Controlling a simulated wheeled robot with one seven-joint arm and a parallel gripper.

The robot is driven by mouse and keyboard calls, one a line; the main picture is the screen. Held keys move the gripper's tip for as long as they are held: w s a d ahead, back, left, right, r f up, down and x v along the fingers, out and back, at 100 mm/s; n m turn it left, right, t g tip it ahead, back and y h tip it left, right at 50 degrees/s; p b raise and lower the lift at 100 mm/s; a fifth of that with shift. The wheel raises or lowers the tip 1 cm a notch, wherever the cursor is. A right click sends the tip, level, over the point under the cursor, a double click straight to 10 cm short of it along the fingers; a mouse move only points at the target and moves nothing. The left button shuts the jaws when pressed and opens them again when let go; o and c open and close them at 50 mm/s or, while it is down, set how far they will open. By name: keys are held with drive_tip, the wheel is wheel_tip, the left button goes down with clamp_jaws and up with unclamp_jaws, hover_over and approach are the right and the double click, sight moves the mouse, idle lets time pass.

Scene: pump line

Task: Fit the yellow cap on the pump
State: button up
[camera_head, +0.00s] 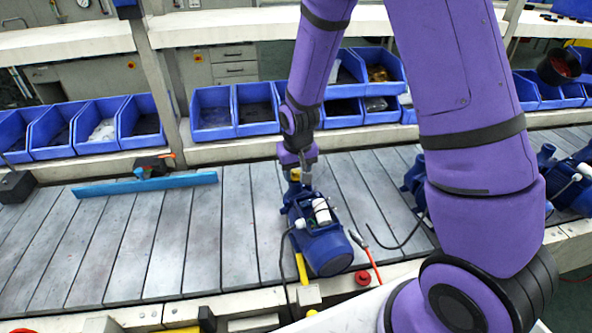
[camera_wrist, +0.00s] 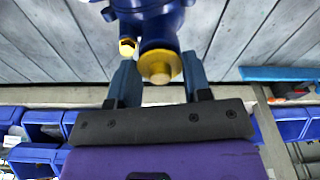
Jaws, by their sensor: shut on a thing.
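The blue pump (camera_head: 325,245) lies on the slatted conveyor in the middle of the head view. Its blue body (camera_wrist: 150,22) fills the top middle of the wrist view. The yellow cap (camera_wrist: 160,66) is between my gripper's two fingers at the end of the pump's blue port. My gripper (camera_wrist: 160,62) is shut on the cap. The cap appears to meet the port, but I cannot tell how fully it is seated. In the head view my gripper (camera_head: 300,168) reaches down at the pump's far end, where a little yellow shows. A smaller yellow fitting (camera_wrist: 127,47) sits beside the port.
A blue bar (camera_head: 145,184) lies on the conveyor (camera_head: 200,250) at left. More blue pumps (camera_head: 575,180) stand at right. Blue bins (camera_head: 90,125) line the shelf behind. A red-handled tool (camera_head: 368,255) and a black cable lie right of the pump.

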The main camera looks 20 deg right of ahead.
drive_tip(key=shift+f, duration=0.4)
drive_tip(key=o, duration=1)
drive_tip(key=shift+c, duration=0.2)
drive_tip(key=shift+r, duration=0.15)
drive_tip(key=shift+s+r, duration=0.2)
drive_tip(key=shift+r, duration=1.25)
drive_tip(key=shift+s+r, duration=0.15)
drive_tip(key=shift+r, duration=1.25)
drive_tip(key=shift+r, duration=0.1)
wheel_tip(320, 180, up, 10)
drive_tip(key=s, duration=0.1)
drive_tip(key=shift+s+r, duration=0.15)
drive_tip(key=shift+r, duration=0.1)
